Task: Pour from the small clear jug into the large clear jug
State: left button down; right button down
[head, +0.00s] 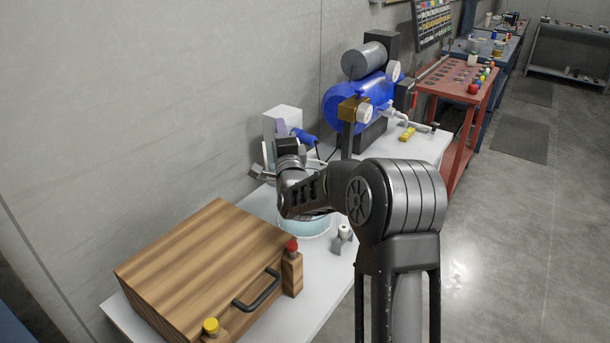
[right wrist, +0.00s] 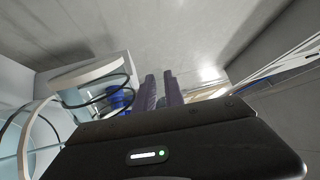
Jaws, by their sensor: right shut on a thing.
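My right gripper (head: 283,133) is raised above the white bench, over the wall side of the large clear jug. Its purple fingers also show in the right wrist view (right wrist: 163,92), close together. It is shut on the small clear jug (right wrist: 88,72), whose pale rim shows left of the fingers in that view; the grip point itself is hard to see. In the head view my arm mostly hides the small jug. The large clear jug (head: 306,229) stands on the bench, pale blue inside, partly hidden behind my arm. My left gripper is not in view.
A wooden box (head: 205,250) with a black handle stands at the bench's near end. A small grey object (head: 341,240) sits right of the large jug. A blue compressor (head: 362,95) stands farther back. The wall runs close along the left.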

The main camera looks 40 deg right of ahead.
aim_at(269, 144)
jog(key=shift+s+d+r, duration=0.1)
jog(key=shift+d, duration=0.1)
dwell(0.3)
jog(key=a+n, duration=0.1)
jog(key=w+a+n, duration=0.1)
jog(key=a+n, duration=0.1)
jog(key=shift+w+a+f+t+y, duration=0.15)
jog(key=shift+w+f+t+y, duration=0.15)
jog(key=shift+w+y, duration=0.1)
jog(key=shift+s+d, duration=0.1)
jog(key=shift+d, duration=0.1)
jog(key=shift+a, duration=0.15)
